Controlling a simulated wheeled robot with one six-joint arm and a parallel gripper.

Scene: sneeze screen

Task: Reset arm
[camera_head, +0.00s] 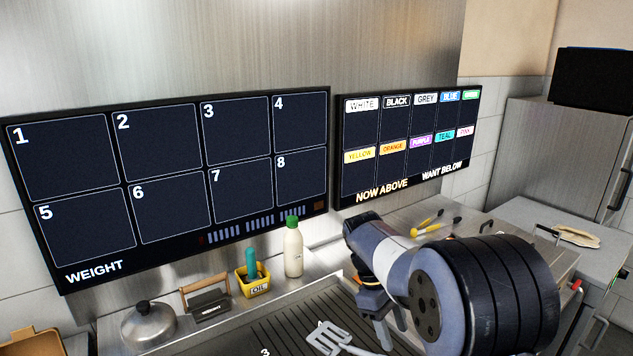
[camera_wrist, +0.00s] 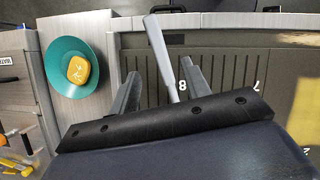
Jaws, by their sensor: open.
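My gripper (camera_head: 376,322) hangs at the front of my arm over the grill (camera_head: 240,330) in the head view, its lower end partly hidden by the arm. In the wrist view its two fingers (camera_wrist: 160,72) are apart. A pale grey handle (camera_wrist: 160,50) shows in the gap between the fingers. It lies across the grill's edge, and I cannot tell its height against the fingers. A white slotted spatula (camera_head: 326,338) lies on the grill just left of my gripper in the head view.
A steel dome (camera_head: 149,325), a grill press (camera_head: 209,304), a yellow oil tub (camera_head: 254,285) and a bottle (camera_head: 293,252) line the grill's back. A teal plate (camera_wrist: 62,52) carries a yellow item (camera_wrist: 79,70). Two screens (camera_head: 170,180) (camera_head: 408,145) stand behind.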

